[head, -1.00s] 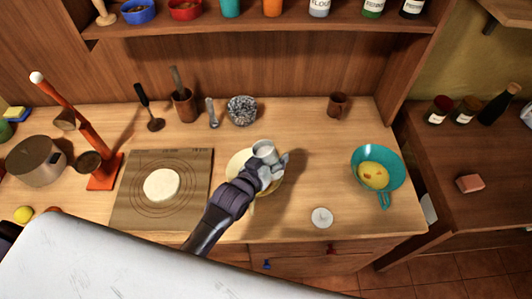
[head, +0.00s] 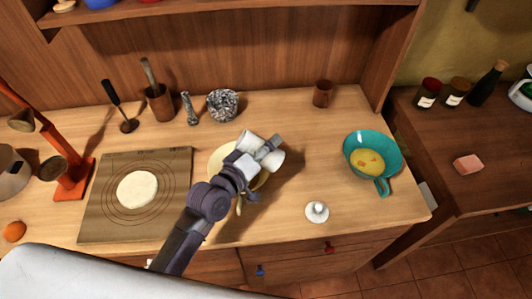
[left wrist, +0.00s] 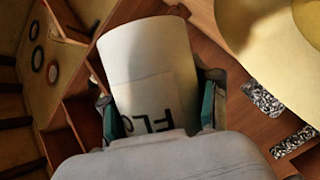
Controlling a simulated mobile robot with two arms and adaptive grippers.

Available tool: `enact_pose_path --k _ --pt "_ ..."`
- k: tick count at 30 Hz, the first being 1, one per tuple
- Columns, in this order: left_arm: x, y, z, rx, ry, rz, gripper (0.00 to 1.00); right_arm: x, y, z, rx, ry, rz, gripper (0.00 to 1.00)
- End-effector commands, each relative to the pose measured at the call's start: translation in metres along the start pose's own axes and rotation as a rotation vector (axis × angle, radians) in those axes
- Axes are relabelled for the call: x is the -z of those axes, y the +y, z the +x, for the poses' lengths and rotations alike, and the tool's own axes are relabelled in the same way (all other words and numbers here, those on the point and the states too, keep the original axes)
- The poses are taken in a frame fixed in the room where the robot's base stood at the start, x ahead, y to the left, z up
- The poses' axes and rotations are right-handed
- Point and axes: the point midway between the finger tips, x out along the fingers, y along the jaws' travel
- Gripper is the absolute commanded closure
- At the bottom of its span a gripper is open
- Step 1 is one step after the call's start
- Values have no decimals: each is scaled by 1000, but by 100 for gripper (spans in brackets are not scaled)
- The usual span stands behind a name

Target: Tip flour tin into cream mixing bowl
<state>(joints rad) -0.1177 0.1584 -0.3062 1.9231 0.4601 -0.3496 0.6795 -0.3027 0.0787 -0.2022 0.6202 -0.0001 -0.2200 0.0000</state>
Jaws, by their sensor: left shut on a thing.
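The white flour tin (head: 273,161) is in my left gripper (head: 262,150), above the cream mixing bowl (head: 219,160). The tin is tilted on its side, with the gripper crossing it, so its mouth is hard to make out. In the left wrist view the tin (left wrist: 146,55) sits between both fingers with part of its "FLO" label showing. The bowl's rim (left wrist: 280,45) shows at the upper right there. In the head view my gripper and arm hide much of the bowl, and I cannot see its contents. My right gripper is not in view.
A white lid-like piece with a knob (head: 317,212) lies right of the bowl. A teal pan (head: 392,143) with yellow contents stands farther right. A board with dough (head: 100,220) lies left. A speckled mortar (head: 222,105) and a brown mug (head: 323,93) stand behind.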

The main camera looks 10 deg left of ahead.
Motion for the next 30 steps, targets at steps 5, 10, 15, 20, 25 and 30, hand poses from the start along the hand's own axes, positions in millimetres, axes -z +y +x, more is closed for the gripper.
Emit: enact_pose_path --k 5,10,15,20,25,30 --pt "1 2 0 -49 13 -109 89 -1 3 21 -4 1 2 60" --pt "3 7 0 -93 23 -216 89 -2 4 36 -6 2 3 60" --pt "6 13 -1 -140 32 -331 89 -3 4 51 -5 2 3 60" --pt "18 21 -6 -217 48 -518 89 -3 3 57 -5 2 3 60" --pt "26 27 -8 -272 59 -651 89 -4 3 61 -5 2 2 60" --pt "30 30 -9 -294 64 -706 89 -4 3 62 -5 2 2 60"
